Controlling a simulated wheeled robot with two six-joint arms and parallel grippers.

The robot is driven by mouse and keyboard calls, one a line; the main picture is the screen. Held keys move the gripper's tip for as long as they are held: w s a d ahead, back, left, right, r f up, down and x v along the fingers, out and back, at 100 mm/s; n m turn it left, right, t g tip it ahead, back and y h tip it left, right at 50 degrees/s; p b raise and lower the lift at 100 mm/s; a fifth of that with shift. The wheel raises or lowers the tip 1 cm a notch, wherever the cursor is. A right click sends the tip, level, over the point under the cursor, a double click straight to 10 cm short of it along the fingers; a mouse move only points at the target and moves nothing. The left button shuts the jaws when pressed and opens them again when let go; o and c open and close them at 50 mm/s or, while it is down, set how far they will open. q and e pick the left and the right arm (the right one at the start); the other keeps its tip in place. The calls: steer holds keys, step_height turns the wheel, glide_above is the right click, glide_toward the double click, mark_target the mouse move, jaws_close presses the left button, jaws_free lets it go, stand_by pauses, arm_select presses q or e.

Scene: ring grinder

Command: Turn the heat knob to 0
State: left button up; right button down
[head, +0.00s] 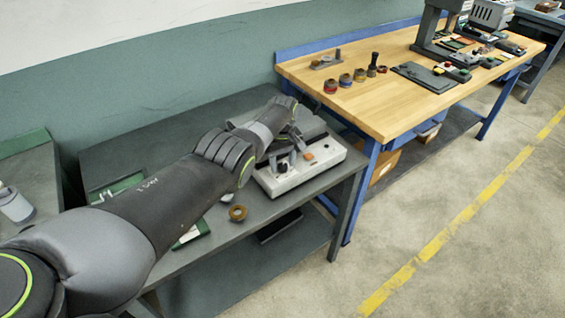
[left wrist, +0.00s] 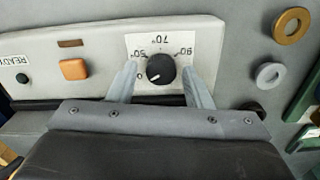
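The heat knob (left wrist: 160,69) is a round black knob on a white dial plate (left wrist: 145,44) with upside-down marks 0, 50, 70 and 90. A short white line on the knob points to the lower left in the left wrist view, near the 0 side. My left gripper (left wrist: 161,80) has one finger on each side of the knob, with visible gaps to it, so it is open around it. In the head view my left gripper (head: 286,146) is over the light grey machine (head: 305,178), and my arm hides part of it. My right gripper is not in view.
A brass ring (left wrist: 292,26) and a grey ring (left wrist: 270,75) lie beside the machine. A wooden workbench (head: 400,105) stands to the right.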

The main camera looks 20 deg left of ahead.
mark_target(283, 165)
arm_select(q)
steer(key=shift+o, duration=0.3)
steer(key=shift+f, duration=0.1)
steer(key=shift+r, duration=0.35)
step_height(283, 165, up, 5)
steer(key=p, duration=0.3)
steer(key=shift+r, duration=0.1)
step_height(283, 165, up, 12)
steer(key=shift+f, duration=0.2)
steer(key=shift+s+f, duration=0.1)
